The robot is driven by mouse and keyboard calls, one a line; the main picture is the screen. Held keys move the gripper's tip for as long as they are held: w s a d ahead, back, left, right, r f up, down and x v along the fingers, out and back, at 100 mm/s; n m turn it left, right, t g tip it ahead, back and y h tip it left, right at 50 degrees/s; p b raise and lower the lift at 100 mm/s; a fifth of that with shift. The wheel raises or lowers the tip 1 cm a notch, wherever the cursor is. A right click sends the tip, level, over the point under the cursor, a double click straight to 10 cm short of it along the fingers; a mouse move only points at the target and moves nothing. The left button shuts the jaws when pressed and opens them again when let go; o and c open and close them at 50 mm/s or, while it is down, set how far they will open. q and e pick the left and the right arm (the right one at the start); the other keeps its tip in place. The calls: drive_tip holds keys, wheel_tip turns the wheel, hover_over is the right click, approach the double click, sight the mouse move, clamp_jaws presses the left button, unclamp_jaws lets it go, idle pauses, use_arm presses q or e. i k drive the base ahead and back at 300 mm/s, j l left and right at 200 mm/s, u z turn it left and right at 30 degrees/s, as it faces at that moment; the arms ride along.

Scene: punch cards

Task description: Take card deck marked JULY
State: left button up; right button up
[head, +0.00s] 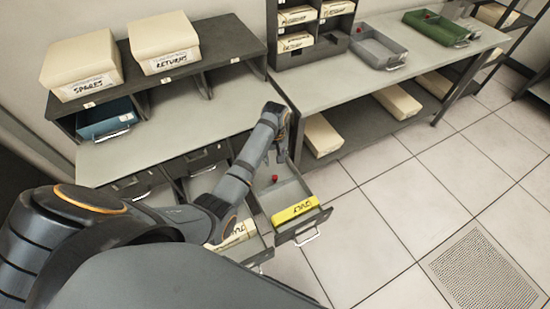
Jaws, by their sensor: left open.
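A yellow card deck (293,211) lies at the front end of an open grey drawer (291,188). Its dark lettering appears upside down and seems to read JULY. My left arm reaches across from the left, and its gripper (274,153) is above the back part of that drawer, apart from the yellow deck. The gripper is open, with nothing visible between its fingers. My right gripper is not in view.
A second open drawer, partly behind my arm, holds a cream deck (236,235). A small red object (275,179) is in the yellow deck's drawer. Boxes marked SPARES (83,68) and RETURNS (164,44) stand on the shelf. Tiled floor (400,190) is clear at right.

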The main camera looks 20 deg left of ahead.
sight(291, 214)
drive_tip(key=k, duration=1.5)
